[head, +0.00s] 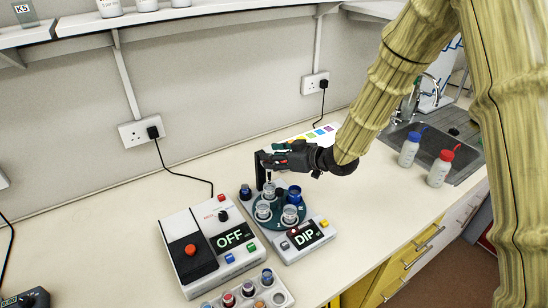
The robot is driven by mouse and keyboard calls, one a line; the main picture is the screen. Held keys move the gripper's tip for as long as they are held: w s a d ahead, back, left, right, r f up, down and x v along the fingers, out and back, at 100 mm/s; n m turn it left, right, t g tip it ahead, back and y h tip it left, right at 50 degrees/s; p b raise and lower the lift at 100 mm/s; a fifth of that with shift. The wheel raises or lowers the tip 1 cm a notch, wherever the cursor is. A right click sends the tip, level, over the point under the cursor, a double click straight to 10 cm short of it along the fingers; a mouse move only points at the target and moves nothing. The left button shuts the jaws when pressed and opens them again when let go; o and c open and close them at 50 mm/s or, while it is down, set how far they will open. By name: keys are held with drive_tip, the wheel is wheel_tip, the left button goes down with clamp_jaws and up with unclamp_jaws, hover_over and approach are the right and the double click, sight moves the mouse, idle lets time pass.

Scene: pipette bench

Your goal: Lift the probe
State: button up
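A grey-white device (287,255) with a display reading "DIP" stands on the bench. It carries a round dark teal turntable (276,222) with several clear cups and a blue cup (294,195). A black upright (260,172) rises at the turntable's far left side. My gripper (268,160) reaches in from the right, with its fingers at the top of this upright, above the cups. A thin light piece shows just below the fingers; I cannot tell whether it is the probe. The probe is too small or hidden to make out, and so is the finger gap.
Left of the device is a box (208,245) with a red knob, reading "OFF". A rack (275,294) of coloured vials sits in front. Two wash bottles, blue-capped (409,150) and red-capped (440,168), stand by the sink at right. Bench (375,215) right of the device is clear.

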drive_tip(key=shift+w+a+f, duration=0.1)
drive_tip(key=shift+a+f, duration=0.05)
drive_tip(key=shift+a, duration=0.1)
drive_tip(key=v, duration=1.2)
drive_tip(key=shift+d, duration=0.15)
